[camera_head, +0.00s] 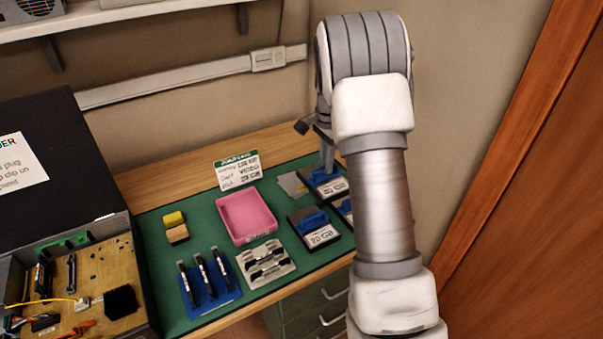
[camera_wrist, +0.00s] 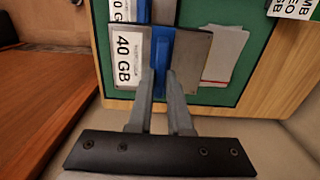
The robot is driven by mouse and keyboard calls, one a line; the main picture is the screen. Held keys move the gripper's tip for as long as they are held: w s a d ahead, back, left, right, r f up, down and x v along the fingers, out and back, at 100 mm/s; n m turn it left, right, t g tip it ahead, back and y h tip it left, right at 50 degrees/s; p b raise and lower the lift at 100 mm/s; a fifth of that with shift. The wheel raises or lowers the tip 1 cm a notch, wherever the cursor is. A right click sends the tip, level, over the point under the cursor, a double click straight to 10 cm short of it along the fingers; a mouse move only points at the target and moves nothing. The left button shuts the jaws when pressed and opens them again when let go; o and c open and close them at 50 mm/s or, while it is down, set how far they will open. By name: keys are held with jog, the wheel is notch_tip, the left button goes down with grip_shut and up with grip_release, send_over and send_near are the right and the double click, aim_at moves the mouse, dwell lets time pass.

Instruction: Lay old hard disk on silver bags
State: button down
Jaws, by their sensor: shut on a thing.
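My gripper (camera_head: 327,166) is shut on the blue handle of a dark hard disk labelled 40 GB (camera_head: 336,186), at the far right of the green mat. In the wrist view my gripper (camera_wrist: 163,78) has its fingers on the blue handle, and the grey disk (camera_wrist: 193,52) lies flat beneath them. I cannot tell whether the disk touches the mat. The grey-silver flat bags (camera_head: 291,184) lie just left of it in the head view; they also show right of the disk in the wrist view (camera_wrist: 228,50). No label in view says which disk is old.
A 20 GB disk (camera_head: 313,231) stands in front; another disk (camera_head: 345,208) is partly hidden by my arm. A pink tray (camera_head: 225,222), a sign (camera_head: 238,170), a grey holder (camera_head: 252,277) and blue pad (camera_head: 219,303) share the mat (camera_head: 160,285). An open computer case (camera_head: 60,240) is left.

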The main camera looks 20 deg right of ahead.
jog(key=shift+w, duration=0.5)
send_near(303, 186)
jog(key=shift+a+f+p, duration=0.1)
jog(key=shift+f+p, duration=0.45)
jog(key=shift+f, duration=0.55)
jog(key=shift+f, duration=0.15)
jog(key=c, duration=0.8)
grip_release()
jog(key=shift+c, duration=0.2)
